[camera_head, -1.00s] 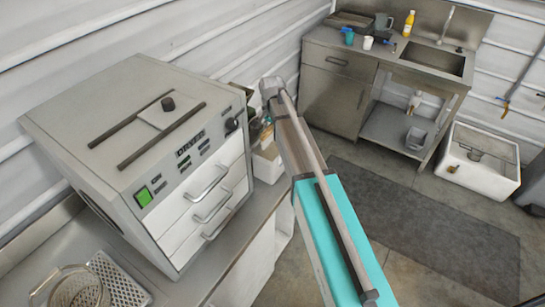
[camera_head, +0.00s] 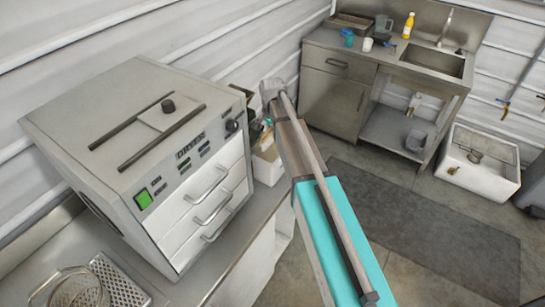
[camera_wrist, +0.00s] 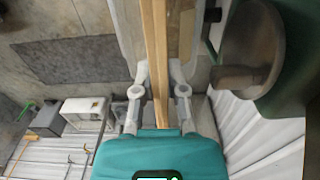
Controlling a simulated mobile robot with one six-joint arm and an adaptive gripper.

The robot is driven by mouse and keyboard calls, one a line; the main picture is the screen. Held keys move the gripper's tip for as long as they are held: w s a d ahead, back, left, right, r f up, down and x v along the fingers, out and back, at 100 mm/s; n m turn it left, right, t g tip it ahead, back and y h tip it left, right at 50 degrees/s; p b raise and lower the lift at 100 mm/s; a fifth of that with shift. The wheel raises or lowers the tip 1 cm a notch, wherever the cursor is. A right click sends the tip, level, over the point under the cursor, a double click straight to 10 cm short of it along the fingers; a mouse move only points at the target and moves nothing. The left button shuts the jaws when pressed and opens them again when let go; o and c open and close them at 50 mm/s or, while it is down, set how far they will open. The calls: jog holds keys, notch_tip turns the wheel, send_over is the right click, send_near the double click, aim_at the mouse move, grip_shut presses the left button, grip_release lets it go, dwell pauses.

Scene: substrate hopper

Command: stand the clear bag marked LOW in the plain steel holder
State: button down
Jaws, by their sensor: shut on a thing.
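My gripper (camera_wrist: 154,48) shows in the wrist view, its grey fingers on both sides of a long narrow tan piece (camera_wrist: 155,70). It is shut on this piece, which runs up out of the top of the picture. The piece is seen edge-on and I see no mark on it, so I cannot tell whether it is the clear bag marked LOW. I cannot make out the plain steel holder in either view.
A dryer (camera_head: 135,150) with several drawers stands on the steel counter (camera_head: 235,252) at left. A white box (camera_head: 267,168) is beyond it, partly behind my arm. A sink unit (camera_head: 337,100) stands at the back. The floor mat (camera_head: 430,230) is clear.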

aim_at(272, 127)
jog(key=shift+w+r, duration=0.1)
jog(key=shift+r, duration=0.05)
notch_tip(272, 127, up, 3)
jog(key=p, duration=0.3)
jog(key=s+d+r+p, duration=0.1)
jog(key=s+r+p, duration=0.8)
jog(key=s, duration=0.5)
jog(key=shift+d+r+p, duration=0.3)
jog(key=shift+r+p, duration=0.05)
jog(key=shift+p, duration=0.15)
dwell(0.7)
